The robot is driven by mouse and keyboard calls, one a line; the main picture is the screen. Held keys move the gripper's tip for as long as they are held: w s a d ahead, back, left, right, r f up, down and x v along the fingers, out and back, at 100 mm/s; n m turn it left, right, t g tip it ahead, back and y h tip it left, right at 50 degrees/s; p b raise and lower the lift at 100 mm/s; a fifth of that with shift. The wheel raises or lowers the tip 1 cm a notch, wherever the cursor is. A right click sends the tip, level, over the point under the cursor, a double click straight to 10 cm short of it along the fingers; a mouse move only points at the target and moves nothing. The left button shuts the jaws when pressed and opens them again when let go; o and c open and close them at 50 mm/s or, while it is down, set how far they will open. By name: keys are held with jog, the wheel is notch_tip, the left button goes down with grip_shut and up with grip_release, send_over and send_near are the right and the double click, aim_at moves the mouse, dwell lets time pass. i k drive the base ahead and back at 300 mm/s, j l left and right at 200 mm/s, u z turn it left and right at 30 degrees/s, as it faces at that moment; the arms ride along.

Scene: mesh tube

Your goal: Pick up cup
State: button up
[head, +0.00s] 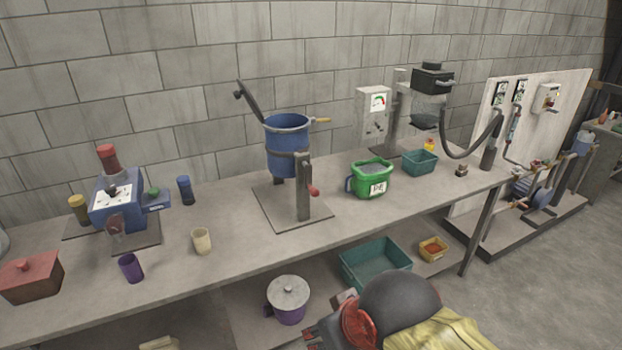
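Several cup-like vessels stand on the workbench, and I cannot tell which one the task means. A beige cup (201,241) stands upright near the front edge, left of the middle. A purple cup (131,267) stands to its left, close to the front edge. A dark blue cup-like container (185,190) stands farther back, beside a blue machine. My arm shows at the bottom, right of the middle, well apart from these cups. What looks like my gripper (322,328) is partly hidden and cut off by the lower edge; its fingers cannot be made out.
A blue vessel on a stand (288,145) and a green bucket (371,179) stand to the right. A lidded purple pot (288,299) and teal crate (375,265) sit below. Bench right of the beige cup is clear.

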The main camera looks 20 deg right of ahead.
aim_at(132, 269)
jog(key=i+j+z, duration=0.15)
jog(key=j+z, duration=0.2)
jog(key=j, duration=0.4)
jog(key=j+z, duration=0.35)
jog(key=j, duration=0.4)
jog(key=j+z, duration=0.35)
jog(key=j, duration=0.45)
